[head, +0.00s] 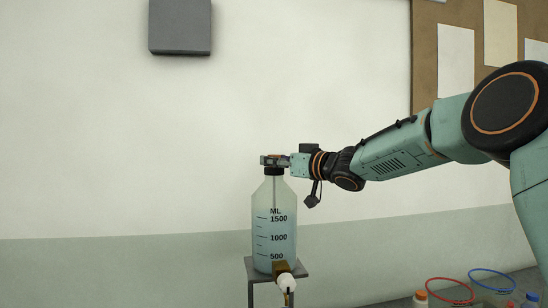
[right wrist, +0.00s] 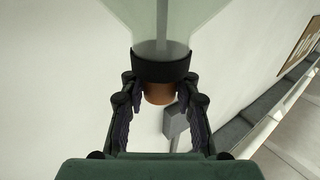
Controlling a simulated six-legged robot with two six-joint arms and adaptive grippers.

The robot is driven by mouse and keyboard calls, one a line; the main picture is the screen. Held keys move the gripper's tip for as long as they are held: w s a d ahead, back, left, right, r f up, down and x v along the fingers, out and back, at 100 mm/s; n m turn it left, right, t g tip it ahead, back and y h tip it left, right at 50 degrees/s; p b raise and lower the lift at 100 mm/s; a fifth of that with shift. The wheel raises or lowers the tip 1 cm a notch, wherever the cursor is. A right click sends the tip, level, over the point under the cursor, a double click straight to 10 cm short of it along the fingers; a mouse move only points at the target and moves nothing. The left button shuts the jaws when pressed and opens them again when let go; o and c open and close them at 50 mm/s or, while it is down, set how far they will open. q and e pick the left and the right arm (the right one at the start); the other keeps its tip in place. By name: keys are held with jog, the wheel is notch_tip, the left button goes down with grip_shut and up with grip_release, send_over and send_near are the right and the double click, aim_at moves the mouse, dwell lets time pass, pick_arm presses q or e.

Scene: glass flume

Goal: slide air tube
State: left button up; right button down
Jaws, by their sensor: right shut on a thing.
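A clear bottle (head: 274,245) with blue liquid and volume marks stands upright on a small stand. It has a black neck collar (head: 274,171), and a thin pale tube (head: 274,195) runs down inside it; the tube also shows in the right wrist view (right wrist: 161,25). My right gripper (head: 272,160) is at the bottle's top, just above the collar. In the right wrist view its fingers lie on both sides of a brown stopper (right wrist: 158,95) at the collar (right wrist: 161,67) and are shut on it. The tube's upper end cannot be made out. My left gripper is not in view.
The stand (head: 251,270) is narrow. A brown fitting with a white end (head: 287,281) sits at the bottle's lower front. Red (head: 450,291) and blue (head: 492,281) loops lie at lower right. A grey box (head: 180,27) hangs on the wall. The left side is clear.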

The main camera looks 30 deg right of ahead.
jog(key=shift+f, duration=0.4)
jog(key=c, duration=1.4)
grip_release()
jog(key=o, duration=0.4)
jog(key=shift+w+r, duration=0.1)
jog(key=shift+r, duration=0.1)
jog(key=shift+s+d, duration=0.1)
jog(key=shift+s, duration=0.2)
jog(key=v, duration=0.7)
jog(key=shift+w, duration=0.1)
